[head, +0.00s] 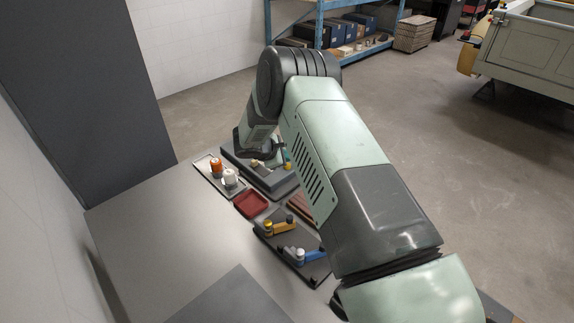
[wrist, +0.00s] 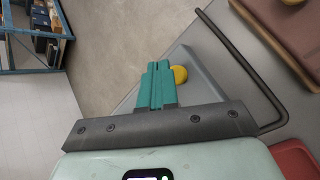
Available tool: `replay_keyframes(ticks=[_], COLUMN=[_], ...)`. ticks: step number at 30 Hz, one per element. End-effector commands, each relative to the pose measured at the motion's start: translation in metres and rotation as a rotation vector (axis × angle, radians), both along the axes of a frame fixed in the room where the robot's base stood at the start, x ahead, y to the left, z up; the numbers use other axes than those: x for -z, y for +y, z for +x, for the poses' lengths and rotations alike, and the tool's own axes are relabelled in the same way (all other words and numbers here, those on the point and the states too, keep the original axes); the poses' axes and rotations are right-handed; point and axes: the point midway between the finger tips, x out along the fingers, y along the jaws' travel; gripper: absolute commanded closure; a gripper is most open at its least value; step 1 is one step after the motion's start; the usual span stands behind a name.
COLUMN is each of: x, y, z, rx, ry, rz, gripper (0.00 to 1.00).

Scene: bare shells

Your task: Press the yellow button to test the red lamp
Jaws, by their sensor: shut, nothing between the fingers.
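My gripper (wrist: 158,68) has its teal fingers shut together with nothing between them. The yellow button (wrist: 180,74) is a round dome just right of the fingertips in the wrist view, partly covered by them. It sits on a grey panel (wrist: 205,86). I cannot tell whether the fingers touch the button. I cannot make out a red lamp for certain in either view.
A dark bent bar (wrist: 276,98) curves beside the panel. A red tray (head: 250,205) lies close to the box. A tray with an orange-topped item (head: 216,164) and a white item (head: 230,177) is left. A dark board (head: 268,238) holds yellow and blue parts. The table's left side is clear.

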Motion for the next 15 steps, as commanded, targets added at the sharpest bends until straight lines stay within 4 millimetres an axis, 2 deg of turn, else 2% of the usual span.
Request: replay_keyframes(ticks=[15], x=[0.0065], y=[0.0], z=[0.0001], rx=[0.0], ry=[0.0], rz=[0.0], gripper=[1.0])
